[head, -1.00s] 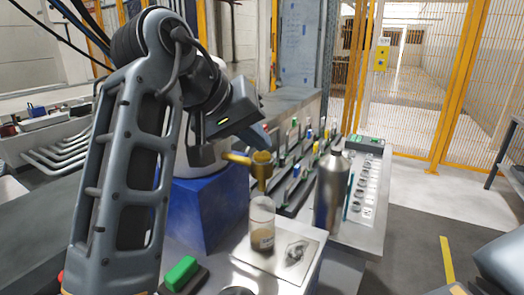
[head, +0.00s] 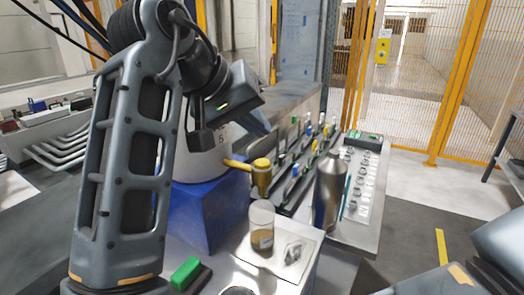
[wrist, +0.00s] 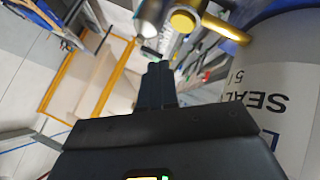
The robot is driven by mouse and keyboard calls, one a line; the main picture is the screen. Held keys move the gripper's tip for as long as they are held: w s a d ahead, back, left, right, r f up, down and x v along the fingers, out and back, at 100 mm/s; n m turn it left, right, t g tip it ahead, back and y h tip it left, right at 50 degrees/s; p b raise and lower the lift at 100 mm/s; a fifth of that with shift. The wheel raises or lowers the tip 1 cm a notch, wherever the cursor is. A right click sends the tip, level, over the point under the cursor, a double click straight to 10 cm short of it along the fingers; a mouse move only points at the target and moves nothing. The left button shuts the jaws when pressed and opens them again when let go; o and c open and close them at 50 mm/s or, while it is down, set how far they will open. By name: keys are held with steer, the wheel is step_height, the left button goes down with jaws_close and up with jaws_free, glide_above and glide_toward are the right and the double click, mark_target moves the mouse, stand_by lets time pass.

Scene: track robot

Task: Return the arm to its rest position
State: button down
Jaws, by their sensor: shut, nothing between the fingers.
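My gripper (wrist: 158,70) is shut and empty in the wrist view, its two dark fingers together. In the head view my arm rises at the left and bends over at the top. Its dark wrist end hangs in front of the white bucket (head: 212,160), and I cannot make out the fingertips there. The bucket also shows close on the right of the wrist view (wrist: 285,100), its label upside down.
A yellow tap-like fitting (head: 262,172) juts from the bucket, which stands on a blue block (head: 205,215). A clear jar with brown contents (head: 262,238), a steel bottle (head: 328,195) and a green-topped block (head: 185,272) stand nearby. Open floor lies at right.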

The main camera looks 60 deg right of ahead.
step_height(320, 180, up, 2)
steer(key=shift+p, duration=0.65)
